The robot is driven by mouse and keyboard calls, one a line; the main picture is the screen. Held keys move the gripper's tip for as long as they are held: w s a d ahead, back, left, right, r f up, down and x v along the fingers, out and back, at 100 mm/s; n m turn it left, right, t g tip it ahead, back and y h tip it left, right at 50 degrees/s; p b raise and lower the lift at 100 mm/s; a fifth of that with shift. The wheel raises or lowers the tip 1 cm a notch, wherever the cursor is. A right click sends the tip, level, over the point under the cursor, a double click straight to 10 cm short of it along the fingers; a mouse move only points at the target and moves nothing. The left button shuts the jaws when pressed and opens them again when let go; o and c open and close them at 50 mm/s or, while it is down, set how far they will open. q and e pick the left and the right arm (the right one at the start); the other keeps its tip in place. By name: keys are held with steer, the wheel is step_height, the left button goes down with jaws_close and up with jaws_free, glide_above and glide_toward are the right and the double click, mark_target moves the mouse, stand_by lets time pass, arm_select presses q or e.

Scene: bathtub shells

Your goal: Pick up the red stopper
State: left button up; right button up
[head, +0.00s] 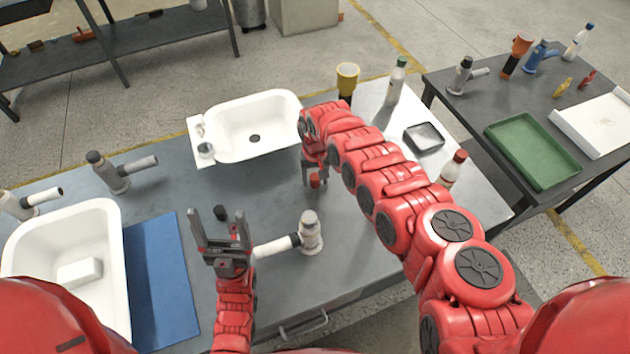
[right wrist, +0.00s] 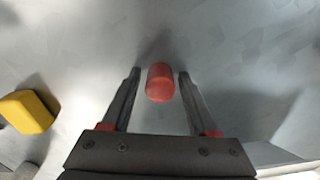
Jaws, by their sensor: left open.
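The red stopper (head: 315,180) is a small red cylinder on the grey worktable, just below my right gripper in the head view. In the right wrist view the red stopper (right wrist: 160,82) lies between the two fingers of my right gripper (right wrist: 160,74). A gap shows on each side of it, so the gripper is open around it. My left gripper (head: 219,228) is open with its fingers pointing up the picture. A small dark piece (head: 220,212) shows between its fingertips; I cannot tell whether they touch it.
A white tub shell (head: 265,120) stands behind, left of my right arm. Another white tub (head: 65,225) and a blue mat (head: 155,270) are at left. A grey-and-white tap (head: 308,235) stands between my arms.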

jaws_close()
